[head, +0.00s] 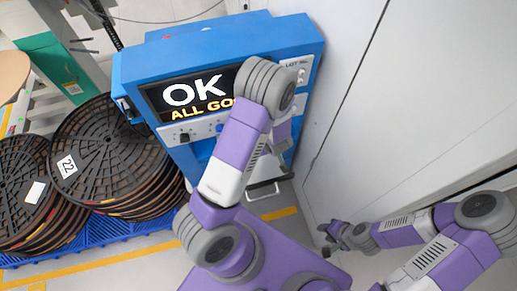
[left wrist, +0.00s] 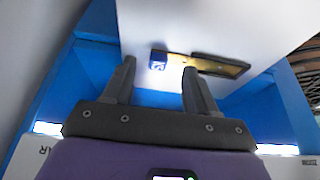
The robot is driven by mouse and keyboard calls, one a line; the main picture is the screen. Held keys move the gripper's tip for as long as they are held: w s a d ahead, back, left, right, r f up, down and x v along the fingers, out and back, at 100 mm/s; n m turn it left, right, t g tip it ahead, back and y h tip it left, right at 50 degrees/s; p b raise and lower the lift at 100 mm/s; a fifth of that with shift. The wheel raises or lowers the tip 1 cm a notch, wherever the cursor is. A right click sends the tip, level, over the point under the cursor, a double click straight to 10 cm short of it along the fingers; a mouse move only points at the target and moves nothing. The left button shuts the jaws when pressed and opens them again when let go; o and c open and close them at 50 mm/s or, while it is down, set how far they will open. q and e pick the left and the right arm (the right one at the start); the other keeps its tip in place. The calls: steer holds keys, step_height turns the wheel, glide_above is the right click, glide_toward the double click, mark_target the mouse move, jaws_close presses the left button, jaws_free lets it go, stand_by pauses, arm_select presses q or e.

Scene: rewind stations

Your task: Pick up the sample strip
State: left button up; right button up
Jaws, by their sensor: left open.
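What looks like the sample strip (left wrist: 178,61) shows in the left wrist view as a narrow yellow piece with a blue end and a dark part at its right. It lies against a white surface. My left gripper (left wrist: 159,68) is open and empty, and the strip's blue end shows between its fingertips; I cannot tell the distance between them. In the head view my left gripper (head: 281,147) is partly hidden by my arm at the front of the blue machine (head: 225,50). My right gripper (head: 328,239) appears open and empty by the pale wall.
The machine's screen (head: 180,92) reads "OK" and "ALL GO", partly covered by my arm. Stacked dark reels (head: 110,150) stand on a blue pallet (head: 140,230) at left. A pale wall (head: 400,110) bounds the right. Yellow lines mark the floor.

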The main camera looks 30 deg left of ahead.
arm_select(q)
steer(key=b+x, duration=0.2)
steer(key=x, duration=0.2)
steer(key=shift+w+a+f, duration=0.2)
steer(key=shift+r, duration=0.1)
jaws_close()
